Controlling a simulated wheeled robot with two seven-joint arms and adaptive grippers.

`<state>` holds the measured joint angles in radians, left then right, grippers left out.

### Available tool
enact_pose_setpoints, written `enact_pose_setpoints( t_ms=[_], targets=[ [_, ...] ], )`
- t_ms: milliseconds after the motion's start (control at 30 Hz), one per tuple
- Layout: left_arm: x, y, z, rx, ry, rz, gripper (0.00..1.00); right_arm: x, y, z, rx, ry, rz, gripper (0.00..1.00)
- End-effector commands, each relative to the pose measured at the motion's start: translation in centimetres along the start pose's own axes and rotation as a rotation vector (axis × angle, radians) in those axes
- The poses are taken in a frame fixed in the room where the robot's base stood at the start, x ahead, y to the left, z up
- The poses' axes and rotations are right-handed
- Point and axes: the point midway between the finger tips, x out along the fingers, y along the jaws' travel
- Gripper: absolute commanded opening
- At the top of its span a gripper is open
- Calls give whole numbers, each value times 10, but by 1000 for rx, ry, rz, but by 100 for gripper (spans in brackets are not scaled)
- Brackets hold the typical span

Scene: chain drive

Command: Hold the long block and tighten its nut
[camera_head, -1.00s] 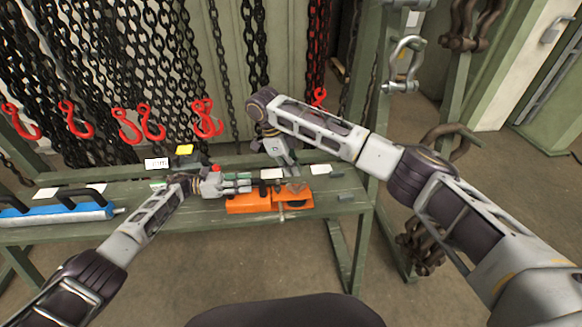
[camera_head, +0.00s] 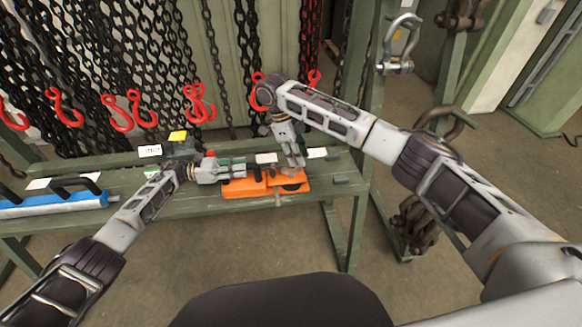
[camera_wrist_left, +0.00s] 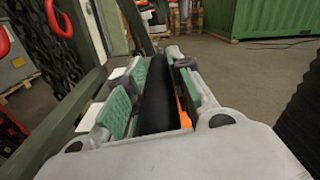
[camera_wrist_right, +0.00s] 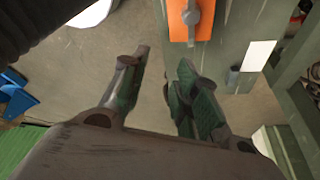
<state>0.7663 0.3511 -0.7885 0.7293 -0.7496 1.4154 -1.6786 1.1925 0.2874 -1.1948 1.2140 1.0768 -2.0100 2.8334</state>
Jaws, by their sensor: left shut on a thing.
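An orange block unit (camera_head: 240,188) lies on the green bench, its right part (camera_head: 300,187) carrying a dark round opening. A small grey screw or nut (camera_head: 278,200) sticks out at its front edge; the right wrist view shows it as a grey piece (camera_wrist_right: 191,18) on the orange face (camera_wrist_right: 180,33). My left gripper (camera_head: 238,172) is shut on a black bar (camera_wrist_left: 157,98), seen between its green pads, with orange just beyond the right pad. My right gripper (camera_head: 297,162) is above the unit's right part. In its wrist view, its fingers (camera_wrist_right: 160,78) are apart with nothing between them.
A blue tool with black handles (camera_head: 55,205) lies at the bench's left. Small cards and a yellow-topped item (camera_head: 178,136) stand along the back. Black chains with red hooks (camera_head: 65,108) hang behind.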

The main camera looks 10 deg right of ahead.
Motion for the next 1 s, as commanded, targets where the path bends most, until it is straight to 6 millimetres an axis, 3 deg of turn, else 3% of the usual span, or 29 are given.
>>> enact_pose_setpoints(
  t_ms=[133, 1000],
  targets=[
    [-1, 0, -2, -2, 3, 3, 0, 4, -10, -14, 13, -46, 21, 30],
    [-1, 0, -2, -2, 3, 3, 0, -7, -19, -14, -651, -152, -43, 30]
  ],
)
